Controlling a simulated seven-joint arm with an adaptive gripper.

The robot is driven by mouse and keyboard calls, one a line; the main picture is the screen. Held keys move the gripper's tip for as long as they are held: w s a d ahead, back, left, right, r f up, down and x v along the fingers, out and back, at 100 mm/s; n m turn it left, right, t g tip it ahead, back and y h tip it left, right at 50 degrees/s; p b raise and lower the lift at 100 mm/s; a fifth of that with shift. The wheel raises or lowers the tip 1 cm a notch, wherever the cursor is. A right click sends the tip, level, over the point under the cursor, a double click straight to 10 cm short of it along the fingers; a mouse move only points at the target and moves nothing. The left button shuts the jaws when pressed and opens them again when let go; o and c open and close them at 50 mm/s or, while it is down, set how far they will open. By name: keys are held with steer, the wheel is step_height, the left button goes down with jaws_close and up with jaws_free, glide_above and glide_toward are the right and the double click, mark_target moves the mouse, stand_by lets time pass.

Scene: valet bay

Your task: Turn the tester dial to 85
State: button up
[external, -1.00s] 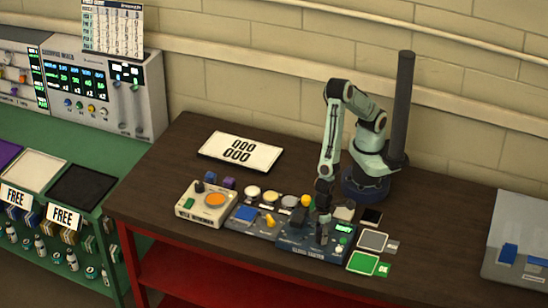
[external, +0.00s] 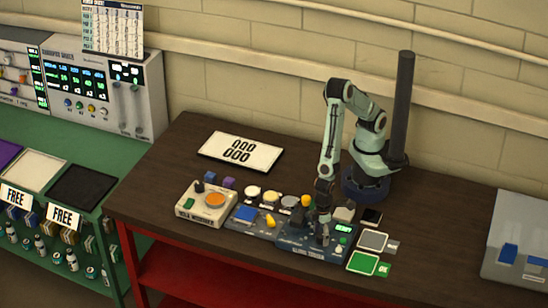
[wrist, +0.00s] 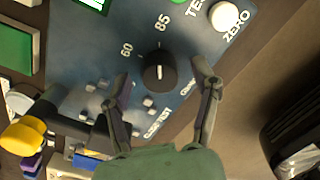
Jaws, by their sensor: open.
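The blue-grey gloss tester (external: 290,246) lies on the dark bench under my gripper. Its black round dial (wrist: 159,72) is near the middle of the wrist view, with labels 60 and 85 above it. A small pale mark shows on the dial, but I cannot read its exact setting. My gripper (wrist: 160,78) is open, with one finger on each side of the dial and visible gaps between them. In the external view my gripper (external: 322,238) is low over the tester and hides the dial.
A white ZERO button (wrist: 223,17) is on the tester at the upper right. Green and grey cards (external: 362,262) lie to its right. A device with an orange disc (external: 215,200) and several small pots stand to its left.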

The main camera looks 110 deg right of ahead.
step_height(320, 180, up, 12)
stand_by(0.4)
steer(key=shift+f, duration=0.1)
steer(key=m, duration=0.1)
glide_above(322, 235)
step_height(322, 235, down, 5)
steer(key=shift+f, duration=0.1)
step_height(322, 235, down, 7)
steer(key=shift+w+r, duration=0.1)
jaws_close()
